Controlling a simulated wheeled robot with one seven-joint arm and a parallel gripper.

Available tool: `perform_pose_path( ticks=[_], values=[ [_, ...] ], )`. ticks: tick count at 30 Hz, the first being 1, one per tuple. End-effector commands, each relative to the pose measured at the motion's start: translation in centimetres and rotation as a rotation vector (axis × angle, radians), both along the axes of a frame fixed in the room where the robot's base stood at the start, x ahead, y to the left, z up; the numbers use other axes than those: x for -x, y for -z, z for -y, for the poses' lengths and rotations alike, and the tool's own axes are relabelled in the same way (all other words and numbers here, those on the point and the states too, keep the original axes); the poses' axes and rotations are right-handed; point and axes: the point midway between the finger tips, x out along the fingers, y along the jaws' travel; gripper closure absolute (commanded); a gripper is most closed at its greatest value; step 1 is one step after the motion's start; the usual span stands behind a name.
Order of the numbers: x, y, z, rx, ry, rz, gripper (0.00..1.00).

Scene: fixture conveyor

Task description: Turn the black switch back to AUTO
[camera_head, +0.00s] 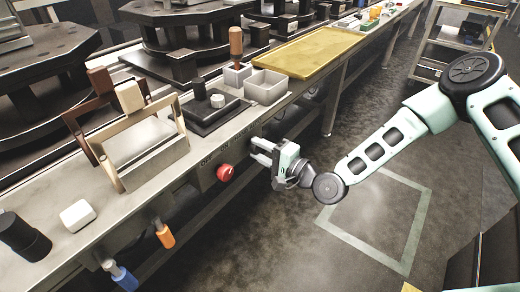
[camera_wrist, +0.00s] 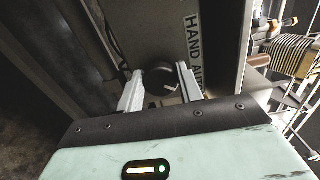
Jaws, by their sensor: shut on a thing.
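The black switch (camera_wrist: 160,77) is a round knob with a light pointer mark, on the grey front panel in the wrist view. My gripper (camera_wrist: 160,88) has one finger on each side of the knob and is shut on it. The pointer mark slants toward the lower right of that view. A white label beside it reads HAND and part of AUTO (camera_wrist: 194,52). In the head view my gripper (camera_head: 262,152) reaches the front face of the conveyor bench, and the knob is hidden there.
A red round button (camera_head: 225,172) sticks out of the panel just left of my gripper. Orange (camera_head: 164,234) and blue (camera_head: 122,275) handles hang below the bench edge. A yellow tray (camera_head: 310,53) and grey bins (camera_head: 265,86) lie on top. The floor to the right is open.

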Motion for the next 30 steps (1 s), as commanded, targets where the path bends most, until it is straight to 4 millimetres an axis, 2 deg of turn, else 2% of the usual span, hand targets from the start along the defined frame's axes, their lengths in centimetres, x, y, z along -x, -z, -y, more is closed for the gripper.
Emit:
perform_pose_path(
  ticks=[18,19,21,30],
  values=[
    [0.14,0.15,0.03,-0.025,-0.002,-0.038,0.86],
    [0.14,0.15,0.03,-0.024,-0.002,-0.038,0.58],
    [0.14,0.14,0.02,-0.025,-0.002,-0.038,0.42],
    [0.12,0.04,0.11,-0.024,-0.001,-0.034,0.42]
  ],
)
